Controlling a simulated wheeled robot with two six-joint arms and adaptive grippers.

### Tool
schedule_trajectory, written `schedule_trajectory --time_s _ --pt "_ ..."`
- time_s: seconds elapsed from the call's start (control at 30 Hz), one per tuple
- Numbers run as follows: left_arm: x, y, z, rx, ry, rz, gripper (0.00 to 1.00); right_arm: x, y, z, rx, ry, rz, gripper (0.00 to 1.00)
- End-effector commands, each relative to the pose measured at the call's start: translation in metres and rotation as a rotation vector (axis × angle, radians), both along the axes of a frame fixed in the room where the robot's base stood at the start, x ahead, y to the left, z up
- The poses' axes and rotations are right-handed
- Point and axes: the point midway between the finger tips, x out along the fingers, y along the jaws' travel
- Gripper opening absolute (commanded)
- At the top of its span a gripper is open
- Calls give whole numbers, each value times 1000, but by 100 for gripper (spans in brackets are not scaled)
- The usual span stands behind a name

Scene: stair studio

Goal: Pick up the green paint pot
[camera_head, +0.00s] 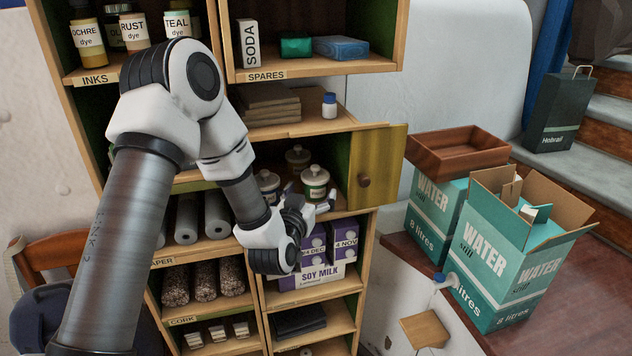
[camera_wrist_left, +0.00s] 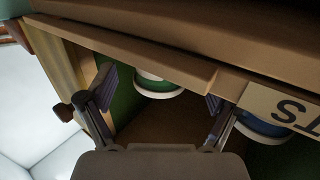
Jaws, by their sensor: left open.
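The green paint pot (camera_head: 315,181) is white with a green band and a pale lid. It stands upright at the front right of a shelf compartment in the head view. My left gripper (camera_head: 316,204) is open and empty in front of the compartment, close to the pot, with no visible contact. Its spread fingers also show in the left wrist view (camera_wrist_left: 158,98). My right gripper is out of view.
The wooden door (camera_head: 378,165) hangs open to the right. Soy milk cartons (camera_head: 318,272) fill the compartment below. Water boxes (camera_head: 510,250) stand further right.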

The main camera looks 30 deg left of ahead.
Motion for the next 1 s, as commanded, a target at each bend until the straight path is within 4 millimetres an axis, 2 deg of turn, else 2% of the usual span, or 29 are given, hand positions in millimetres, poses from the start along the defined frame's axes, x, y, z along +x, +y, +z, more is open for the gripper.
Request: schedule_trajectory --time_s 0.07,0.2,0.4,0.47,0.6,0.63,1.0 --pt "15 5 9 3 -1 1 90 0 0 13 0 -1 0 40" --pt "32 10 3 1 0 1 90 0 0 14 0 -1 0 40" --pt "33 10 1 0 0 0 90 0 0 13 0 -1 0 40" --pt "33 10 2 0 0 0 72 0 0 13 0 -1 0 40" --pt "33 10 2 0 0 0 22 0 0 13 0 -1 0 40" --pt "33 10 2 0 0 0 13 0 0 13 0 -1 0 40" --pt "33 10 4 0 -1 0 13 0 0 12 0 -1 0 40"
